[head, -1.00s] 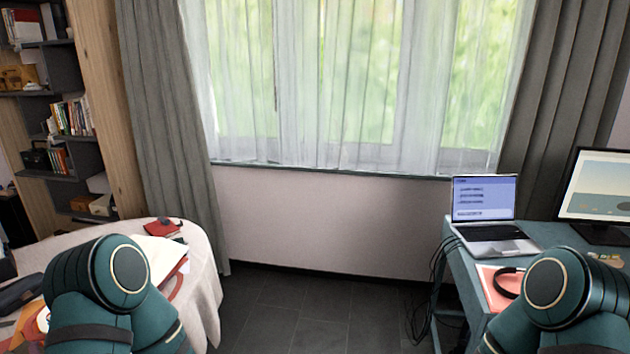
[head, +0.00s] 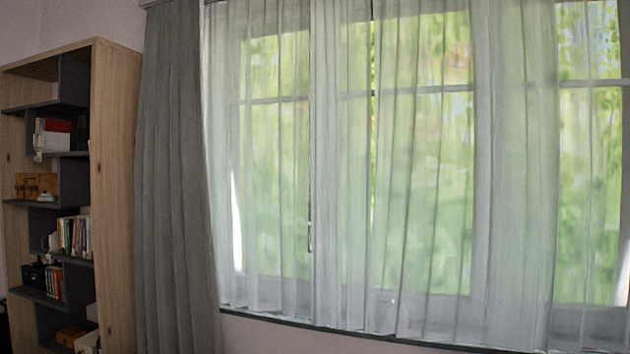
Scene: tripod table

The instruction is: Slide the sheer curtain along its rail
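The sheer curtain (head: 345,200) is white and see-through. It hangs in soft vertical folds across the window in the head view, from the top of the picture down to near the sill. A narrow gap between its panels shows near the top middle. A thin dark vertical rod or cord (head: 309,215) hangs at the left-middle part of it. The rail is mostly out of the picture; a short pale piece (head: 160,2) shows at the top left. Neither of my grippers is in view.
A thick grey curtain (head: 175,190) hangs left of the sheer one. A wooden bookcase (head: 115,180) with dark shelves, books and boxes stands at the far left. The dark window sill (head: 330,328) runs along the bottom. The floor is out of view.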

